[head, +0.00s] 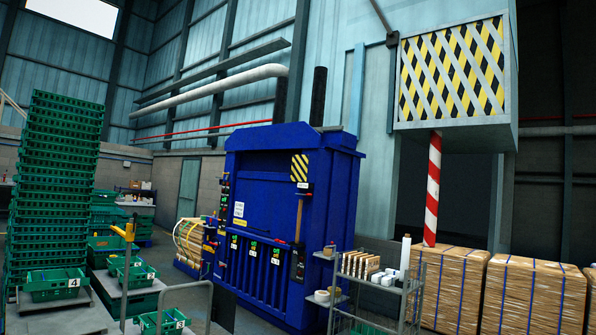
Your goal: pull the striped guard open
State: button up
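A large panel with yellow and black diagonal stripes (453,72) behind a pale lattice is on the front of a raised box at the upper right. A much smaller yellow and black striped plate (299,168) is on the upper right front of the blue baler-like machine (268,206). I cannot tell for certain which of the two is the guard. The machine's front looks closed, with several vertical ribs below and a wide blue panel above. My gripper is not in view.
A metal shelf cart (376,290) with small goods stands before the machine's right side. Wrapped pallet loads (530,295) fill the lower right beside a red and white pole (432,190). Stacked green crates (58,170) and a yellow-topped post (129,235) stand at left.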

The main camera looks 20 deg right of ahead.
aim_at(298, 173)
jog(key=z, duration=0.4)
jog(key=i, duration=2.05)
jog(key=z, duration=0.75)
jog(key=i, duration=4.6)
jog(key=u, duration=0.6)
jog(key=i, duration=1.65)
jog(key=u, duration=0.55)
jog(key=i, duration=0.75)
jog(key=u, duration=0.1)
